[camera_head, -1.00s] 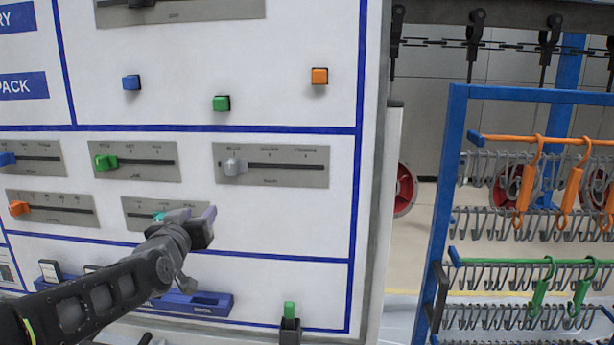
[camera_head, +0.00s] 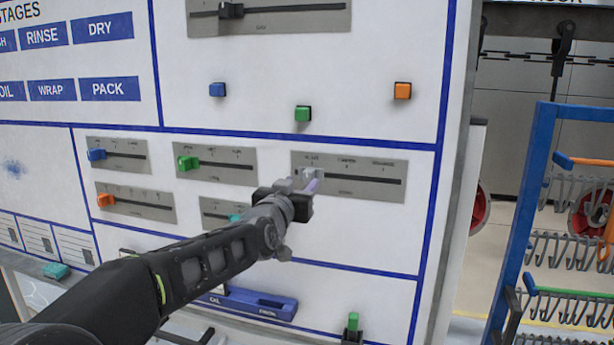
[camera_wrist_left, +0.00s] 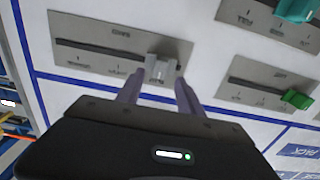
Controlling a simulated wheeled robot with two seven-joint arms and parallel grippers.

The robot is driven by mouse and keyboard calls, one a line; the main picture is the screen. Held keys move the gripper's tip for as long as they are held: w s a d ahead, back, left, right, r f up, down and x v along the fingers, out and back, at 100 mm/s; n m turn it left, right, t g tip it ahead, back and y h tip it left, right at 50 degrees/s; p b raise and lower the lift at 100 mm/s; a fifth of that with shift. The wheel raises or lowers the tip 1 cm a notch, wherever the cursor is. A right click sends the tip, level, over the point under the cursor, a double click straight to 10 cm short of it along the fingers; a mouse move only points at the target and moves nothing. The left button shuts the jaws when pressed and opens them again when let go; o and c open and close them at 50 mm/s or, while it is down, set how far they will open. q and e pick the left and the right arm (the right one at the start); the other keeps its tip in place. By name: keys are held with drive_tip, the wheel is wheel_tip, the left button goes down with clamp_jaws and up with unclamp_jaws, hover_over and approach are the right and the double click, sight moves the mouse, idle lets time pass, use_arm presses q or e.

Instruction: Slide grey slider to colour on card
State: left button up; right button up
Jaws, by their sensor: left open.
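The grey slider (camera_head: 311,175) sits near the left end of the slot in its metal plate (camera_head: 372,190), on the right of the middle row of the panel. Its markings are too small to read. My left gripper (camera_head: 313,186) is at this slider. In the left wrist view the gripper (camera_wrist_left: 158,88) is open, with one finger on each side of the grey slider (camera_wrist_left: 160,72). I cannot tell whether the fingers touch it. The card with the colour cannot be made out. My right gripper is not in view.
A green slider (camera_head: 189,162) is to the left, and a teal slider (camera_head: 235,217) is below, partly behind my left arm. Blue, green and orange buttons are above. A blue tray (camera_head: 247,304) is below. A blue rack (camera_head: 531,190) with hooks stands at right.

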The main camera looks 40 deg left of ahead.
sight(307, 178)
use_arm(q)
drive_tip(key=p+x, duration=0.1)
drive_tip(key=x, duration=0.4)
drive_tip(key=shift+w+a+p, duration=0.1)
drive_tip(key=shift+w+p, duration=0.1)
drive_tip(key=shift+p, duration=0.15)
clamp_jaws()
idle(1.1)
